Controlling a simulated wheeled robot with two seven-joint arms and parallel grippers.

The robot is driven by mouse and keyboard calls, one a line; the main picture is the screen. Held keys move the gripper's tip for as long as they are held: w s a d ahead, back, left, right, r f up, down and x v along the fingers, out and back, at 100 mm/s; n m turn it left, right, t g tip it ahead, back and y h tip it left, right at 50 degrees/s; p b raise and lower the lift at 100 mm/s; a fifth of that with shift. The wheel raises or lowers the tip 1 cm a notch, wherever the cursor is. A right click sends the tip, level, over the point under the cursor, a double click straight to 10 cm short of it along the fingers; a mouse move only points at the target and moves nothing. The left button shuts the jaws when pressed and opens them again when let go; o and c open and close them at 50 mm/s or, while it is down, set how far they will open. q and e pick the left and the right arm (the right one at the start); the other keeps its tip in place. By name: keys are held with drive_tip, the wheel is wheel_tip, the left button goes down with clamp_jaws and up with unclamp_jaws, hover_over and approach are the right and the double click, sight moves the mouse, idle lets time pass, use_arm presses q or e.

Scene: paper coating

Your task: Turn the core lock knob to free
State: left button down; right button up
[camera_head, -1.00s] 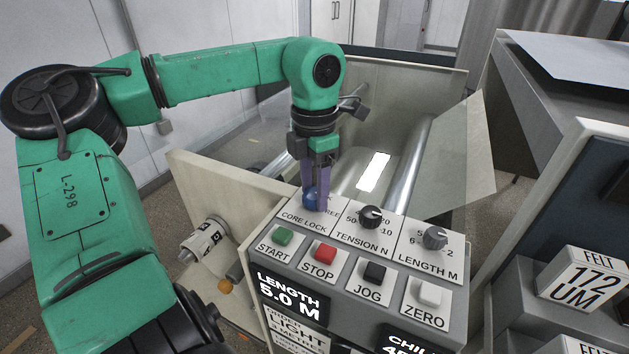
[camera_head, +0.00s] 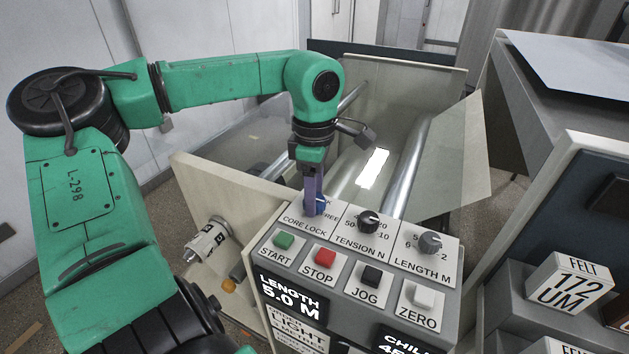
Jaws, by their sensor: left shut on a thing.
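My left gripper (camera_head: 313,208) points down from above and is shut on the knob. Its fingers hide part of the knob, so its pointer and exact setting cannot be seen. My right gripper is not in view.
To the right on the panel are the tension knob (camera_head: 368,221) and the length knob (camera_head: 430,242). In front are the green start (camera_head: 284,241), red stop (camera_head: 325,257), black jog (camera_head: 372,276) and white zero (camera_head: 423,297) buttons. Metal rollers (camera_head: 408,165) lie behind.

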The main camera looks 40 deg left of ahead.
use_arm(q)
drive_tip(key=shift+r, duration=0.15)
idle(0.4)
drive_tip(key=shift+c, duration=1.3)
unclamp_jaws()
wheel_tip(320, 180, up, 14)
drive_tip(key=shift+r, duration=0.2)
